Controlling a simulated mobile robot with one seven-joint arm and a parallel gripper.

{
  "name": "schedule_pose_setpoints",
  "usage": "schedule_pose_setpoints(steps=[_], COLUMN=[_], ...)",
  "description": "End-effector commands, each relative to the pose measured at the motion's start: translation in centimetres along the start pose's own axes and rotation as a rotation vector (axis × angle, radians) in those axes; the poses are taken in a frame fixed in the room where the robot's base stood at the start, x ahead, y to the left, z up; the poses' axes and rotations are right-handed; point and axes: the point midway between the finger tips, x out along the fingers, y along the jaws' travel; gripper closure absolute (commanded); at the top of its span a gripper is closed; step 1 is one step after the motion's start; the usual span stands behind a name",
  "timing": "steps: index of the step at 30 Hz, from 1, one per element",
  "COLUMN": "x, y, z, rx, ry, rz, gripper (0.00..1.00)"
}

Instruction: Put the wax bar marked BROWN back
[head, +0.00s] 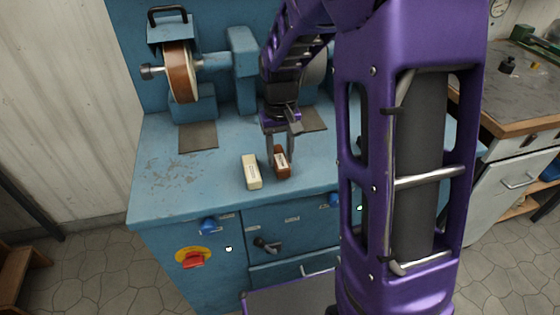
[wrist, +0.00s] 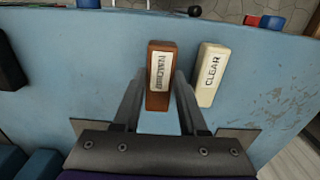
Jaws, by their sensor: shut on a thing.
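The brown wax bar (head: 282,162) lies on the blue bench top, with a pale label on its upper face. In the wrist view the brown bar (wrist: 160,75) sits between my fingers, its label small and hard to read. My gripper (head: 281,155) reaches down from above and is shut on the brown bar near one end. A cream wax bar (head: 251,171) lies just left of it in the head view.
The blue bench (head: 165,200) carries a brown polishing wheel (head: 181,72) at the back left. Dark pads (head: 198,137) lie below the wheels. The bench top left of the bars is clear, with worn paint. A grey-topped table (head: 520,95) stands at right.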

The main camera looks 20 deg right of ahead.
Motion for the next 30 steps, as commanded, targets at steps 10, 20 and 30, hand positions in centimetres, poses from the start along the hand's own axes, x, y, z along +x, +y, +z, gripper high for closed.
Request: schedule_pose_setpoints(steps=[10, 20, 30], x=[1.6, 1.9, 1.8], y=[0.0, 0.0, 0.0], z=[0.0, 0.0, 0.0], rx=[0.000, 0.000, 0.000], ry=[0.001, 0.001, 0.001], rz=[0.000, 0.000, 0.000], gripper=[1.00, 0.35, 0.28])
